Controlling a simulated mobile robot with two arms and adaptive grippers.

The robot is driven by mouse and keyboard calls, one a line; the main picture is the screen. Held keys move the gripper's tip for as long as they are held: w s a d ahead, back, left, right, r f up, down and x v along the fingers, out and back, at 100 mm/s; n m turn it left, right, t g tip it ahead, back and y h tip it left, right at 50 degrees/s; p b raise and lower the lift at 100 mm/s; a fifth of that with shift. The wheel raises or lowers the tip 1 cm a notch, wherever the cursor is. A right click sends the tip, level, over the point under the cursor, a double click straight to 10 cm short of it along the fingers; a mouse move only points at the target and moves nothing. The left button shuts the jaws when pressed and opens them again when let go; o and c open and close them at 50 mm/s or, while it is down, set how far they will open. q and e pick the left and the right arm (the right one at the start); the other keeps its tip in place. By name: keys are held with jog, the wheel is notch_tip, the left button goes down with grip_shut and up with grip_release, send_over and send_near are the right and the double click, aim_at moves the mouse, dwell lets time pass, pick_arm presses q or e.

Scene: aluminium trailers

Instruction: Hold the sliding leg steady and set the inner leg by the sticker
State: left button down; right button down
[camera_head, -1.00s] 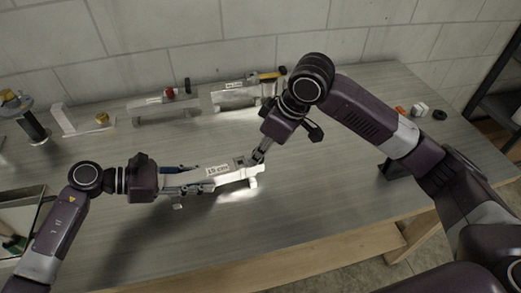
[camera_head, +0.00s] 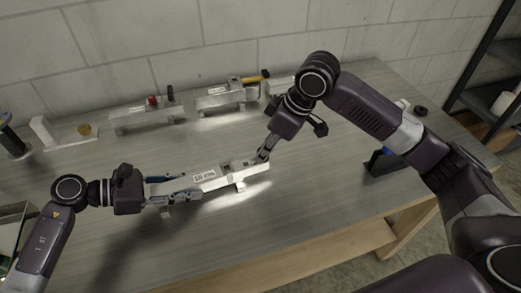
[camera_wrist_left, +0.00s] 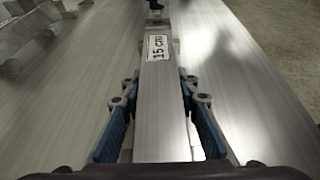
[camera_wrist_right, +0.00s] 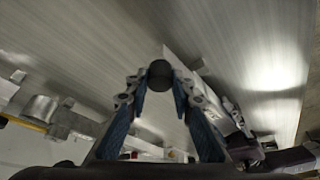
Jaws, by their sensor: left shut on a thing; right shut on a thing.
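The aluminium leg (camera_head: 218,183) is held nearly level above the workbench in the head view. My left gripper (camera_head: 180,192) is shut around the outer sliding leg at its left part; in the left wrist view its blue-padded fingers (camera_wrist_left: 160,105) lie along both sides of the sliding leg (camera_wrist_left: 160,125). A white "15 cm" sticker (camera_wrist_left: 158,47) sits on the leg's top face beyond the fingers. My right gripper (camera_head: 262,156) is at the leg's right end. In the right wrist view its fingertips (camera_wrist_right: 158,85) are shut on a round black knob (camera_wrist_right: 160,73). The sticker's relation to the leg edge is unclear.
More aluminium assemblies (camera_head: 145,119) stand along the back of the bench, one with a red knob (camera_head: 152,100). A yellow-handled tool (camera_head: 252,77) lies at the back. A dark stand (camera_head: 382,163) is on the right. The bench front (camera_head: 280,215) is clear.

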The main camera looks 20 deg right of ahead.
jog(key=c, duration=1.7)
grip_release()
jog(key=shift+o, duration=0.2)
jog(key=shift+r, duration=0.1)
jog(key=v, duration=1.2)
pick_arm(q)
jog(key=c, duration=1.4)
grip_release()
